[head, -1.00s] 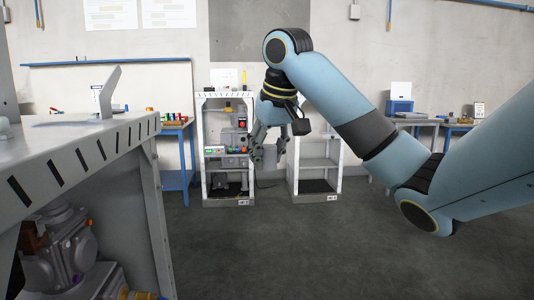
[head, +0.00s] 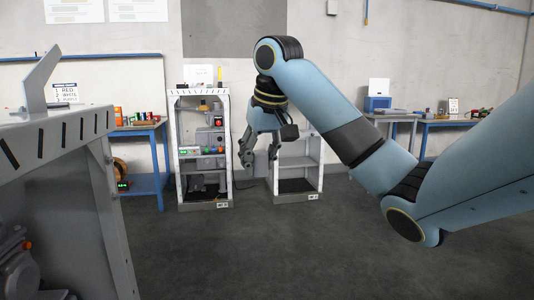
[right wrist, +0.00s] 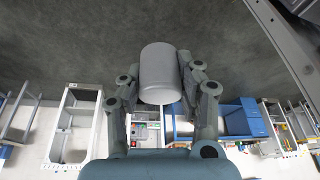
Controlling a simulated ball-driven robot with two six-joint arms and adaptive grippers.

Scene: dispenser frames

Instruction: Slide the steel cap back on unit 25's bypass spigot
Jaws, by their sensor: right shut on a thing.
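The steel cap (right wrist: 160,74) is a plain grey cylinder. In the right wrist view it sits between the two fingers of my right gripper (right wrist: 160,85), which is shut on it. In the head view the right gripper (head: 259,158) hangs fingers down, held out in front, in line with the gap between two far dispenser frames. No bypass spigot can be made out, and I cannot read which frame is unit 25. My left gripper is not in view.
A large grey frame (head: 65,185) stands close on the left. Two white dispenser frames, one with fittings (head: 182,160) and one with mostly bare shelves (head: 319,178), stand by the far wall. Blue benches (head: 148,187) flank them. The dark floor between is clear.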

